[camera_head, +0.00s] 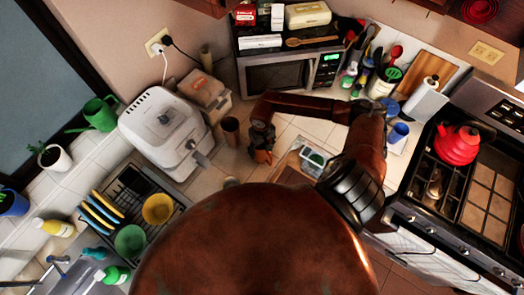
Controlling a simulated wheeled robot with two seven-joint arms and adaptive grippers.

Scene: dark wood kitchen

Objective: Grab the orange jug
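My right arm comes in from the right and bends left across the counter. Its gripper (262,148) points down above the tiled counter, left of the wooden board. A small orange patch (263,157) shows at its fingertips. I cannot tell whether it is part of the gripper or the orange jug. No other clearly orange jug is visible. A brown cup (231,131) stands upright just left of the gripper, apart from it. The finger opening is too small to make out. My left gripper is not in view.
A white air fryer (165,125) stands left, a microwave (280,72) behind, and a stove with a red kettle (457,143) at right. A dish rack with bowls (158,208) is at lower left. A tray (312,158) lies right of the gripper. My body hides the front counter.

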